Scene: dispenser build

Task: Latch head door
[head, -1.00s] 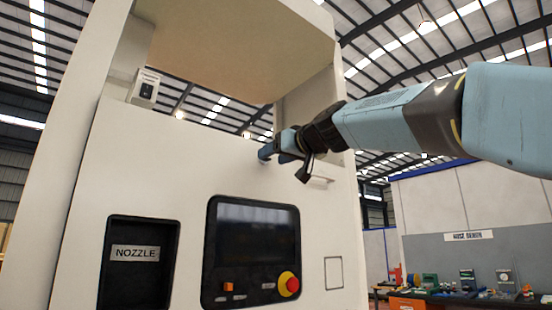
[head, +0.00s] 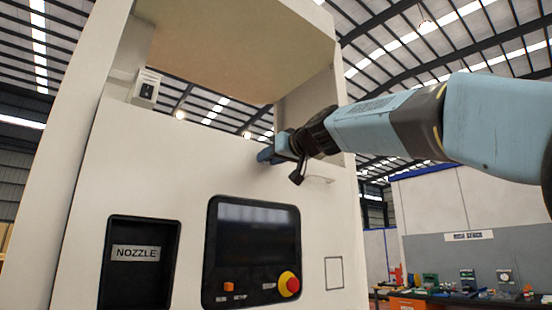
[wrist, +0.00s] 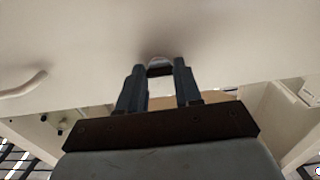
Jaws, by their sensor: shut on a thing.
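The head door appears to be the cream front panel (head: 180,165) of the dispenser, standing upright and looking flush in the head view. My gripper (head: 265,155) is at the panel's upper right. In the wrist view, my gripper (wrist: 159,72) has its two dark fingers on either side of a small dark latch piece (wrist: 159,68) on the cream surface.
Below the gripper are a dark screen panel (head: 250,235) with a red stop button (head: 289,284) and a recess labelled NOZZLE (head: 137,280). The cabinet's top (head: 240,40) overhangs an open space. A cluttered workbench (head: 460,292) stands at the right.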

